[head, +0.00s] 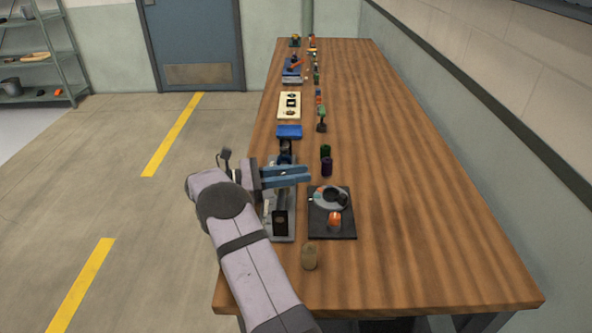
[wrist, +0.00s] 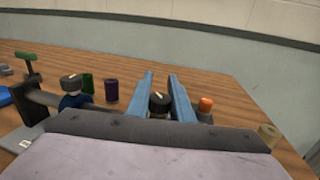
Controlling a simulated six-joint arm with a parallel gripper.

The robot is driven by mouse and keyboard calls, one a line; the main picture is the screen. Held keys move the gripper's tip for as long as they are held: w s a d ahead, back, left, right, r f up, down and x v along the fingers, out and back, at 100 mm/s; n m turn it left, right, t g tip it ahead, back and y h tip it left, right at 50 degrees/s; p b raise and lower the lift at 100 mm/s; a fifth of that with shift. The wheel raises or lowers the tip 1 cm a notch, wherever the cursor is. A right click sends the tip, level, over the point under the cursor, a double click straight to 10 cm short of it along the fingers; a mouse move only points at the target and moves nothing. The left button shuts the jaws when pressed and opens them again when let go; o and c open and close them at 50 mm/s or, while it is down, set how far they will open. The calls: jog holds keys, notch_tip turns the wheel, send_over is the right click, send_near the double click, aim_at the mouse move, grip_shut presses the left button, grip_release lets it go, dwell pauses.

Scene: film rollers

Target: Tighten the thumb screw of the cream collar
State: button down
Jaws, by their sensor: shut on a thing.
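My gripper (head: 306,176) reaches over the grey-based fixture (head: 270,236) at the table's left edge. In the wrist view its two blue fingers (wrist: 160,78) stand either side of a black thumb screw (wrist: 158,101) with a pale mark on top, and they are shut on it. The cream collar cannot be made out; the parts below this screw are hidden by the fingers and wrist. A second dark knob (wrist: 71,82) with a pale mark sits on a blue collar (wrist: 75,101) to the left, apart from the fingers.
A dark tray (head: 347,232) with a grey ring and an orange-topped piece (wrist: 205,104) lies right of the fixture. Green (head: 326,151) and purple (head: 327,167) cylinders stand beyond it. A tan cylinder (head: 309,257) stands nearer. The table's right side is clear.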

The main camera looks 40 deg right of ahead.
jog(key=shift+s+a+m+g+y, duration=0.1)
jog(key=shift+s+m+g+y, duration=0.05)
jog(key=shift+m+g+y, duration=0.45)
jog(key=shift+g, duration=0.3)
jog(key=c, duration=1.6)
grip_release()
jog(key=shift+o, duration=0.2)
jog(key=shift+r, duration=0.1)
notch_tip(320, 180, up, 10)
